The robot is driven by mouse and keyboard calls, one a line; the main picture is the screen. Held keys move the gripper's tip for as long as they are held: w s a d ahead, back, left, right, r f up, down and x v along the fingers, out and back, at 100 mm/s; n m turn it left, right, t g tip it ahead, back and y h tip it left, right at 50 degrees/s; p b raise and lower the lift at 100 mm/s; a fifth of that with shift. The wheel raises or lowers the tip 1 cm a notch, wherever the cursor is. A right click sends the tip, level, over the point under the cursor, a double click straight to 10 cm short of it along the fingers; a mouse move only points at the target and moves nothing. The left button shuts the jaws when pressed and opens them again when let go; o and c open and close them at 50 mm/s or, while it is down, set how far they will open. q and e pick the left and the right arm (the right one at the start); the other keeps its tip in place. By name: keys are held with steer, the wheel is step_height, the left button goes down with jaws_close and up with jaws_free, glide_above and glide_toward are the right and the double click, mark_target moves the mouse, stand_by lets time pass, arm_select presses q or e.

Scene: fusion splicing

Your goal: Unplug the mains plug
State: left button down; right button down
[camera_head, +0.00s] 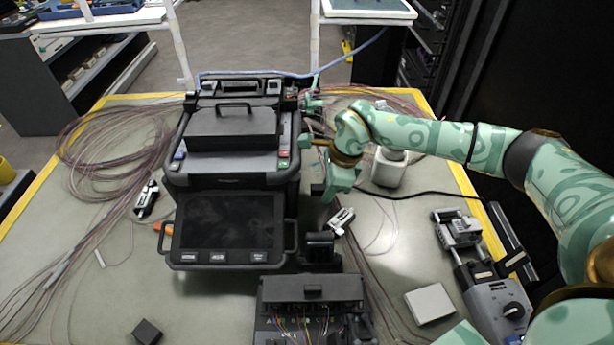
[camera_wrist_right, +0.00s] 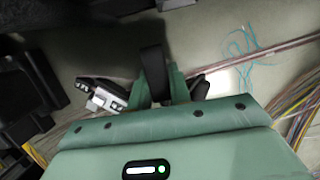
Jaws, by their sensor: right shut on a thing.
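The fusion splicer (camera_head: 232,140), a dark box with a handle on top and a tilted screen, stands in the middle of the table. My right gripper (camera_head: 326,187) is at its right side. In the right wrist view this gripper (camera_wrist_right: 155,88) is shut on a black, upright block, which looks like the mains plug (camera_wrist_right: 153,66). In the head view a small black part of the plug (camera_head: 317,189) shows beside the splicer. I cannot tell if it is seated in a socket. A black cable (camera_head: 420,193) runs right from near the gripper. My left gripper is not in view.
A white cup-like container (camera_head: 389,167) stands just behind my right wrist. A small silver-and-black tool (camera_head: 341,220) lies in front of the gripper. A black tray with fibres (camera_head: 312,290) is at the front. Loose fibre coils (camera_head: 110,150) cover the left.

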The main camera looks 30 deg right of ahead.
steer(key=shift+f, duration=0.3)
steer(key=c, duration=1.2)
jaws_free()
